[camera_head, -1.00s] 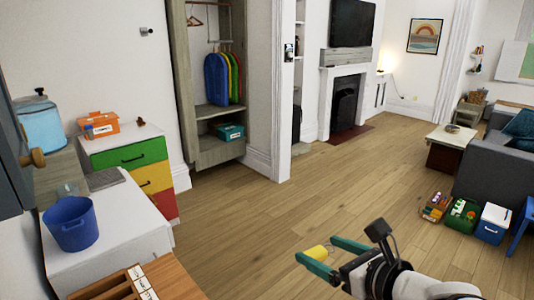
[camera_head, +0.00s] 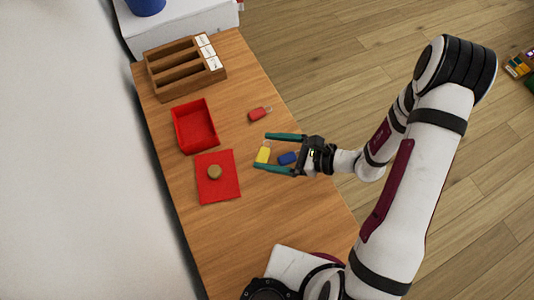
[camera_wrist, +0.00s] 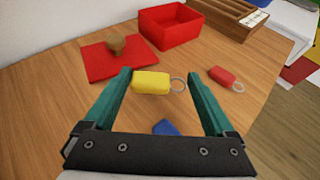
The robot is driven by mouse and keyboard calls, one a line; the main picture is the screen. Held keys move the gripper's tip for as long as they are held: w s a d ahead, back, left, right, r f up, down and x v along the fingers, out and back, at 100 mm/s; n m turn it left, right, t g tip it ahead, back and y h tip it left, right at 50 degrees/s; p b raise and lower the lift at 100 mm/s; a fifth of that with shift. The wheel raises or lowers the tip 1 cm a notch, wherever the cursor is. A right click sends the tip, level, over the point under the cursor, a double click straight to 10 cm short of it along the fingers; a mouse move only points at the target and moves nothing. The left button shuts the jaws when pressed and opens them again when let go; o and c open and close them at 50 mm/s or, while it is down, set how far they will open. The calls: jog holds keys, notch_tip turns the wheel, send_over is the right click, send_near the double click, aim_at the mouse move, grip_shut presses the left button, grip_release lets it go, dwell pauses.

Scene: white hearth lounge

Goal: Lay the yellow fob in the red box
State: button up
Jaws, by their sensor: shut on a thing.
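The yellow fob (camera_head: 263,154) is between the two teal fingers of my gripper (camera_head: 262,150), which is shut on it. In the wrist view the fob (camera_wrist: 151,82) lies crosswise near the fingertips, its metal ring toward the right finger. The red box (camera_head: 196,126) stands open on the wooden table, left of my gripper in the head view. It shows beyond the fingers in the wrist view (camera_wrist: 172,32), and its floor looks bare in the head view. The fob is apart from the box.
A flat red panel with a round wooden knob (camera_head: 214,172) lies beside the box. A red fob (camera_head: 260,115) and a blue fob (camera_head: 287,158) lie near my gripper. A wooden compartment tray (camera_head: 185,67) stands at the back. The table's near part is clear.

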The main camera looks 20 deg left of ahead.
aim_at(269, 162)
jog(key=f, duration=0.4)
jog(key=shift+a+f, duration=0.2)
jog(key=o, duration=1.2)
jog(key=shift+c, duration=0.2)
jog(key=shift+r, duration=0.1)
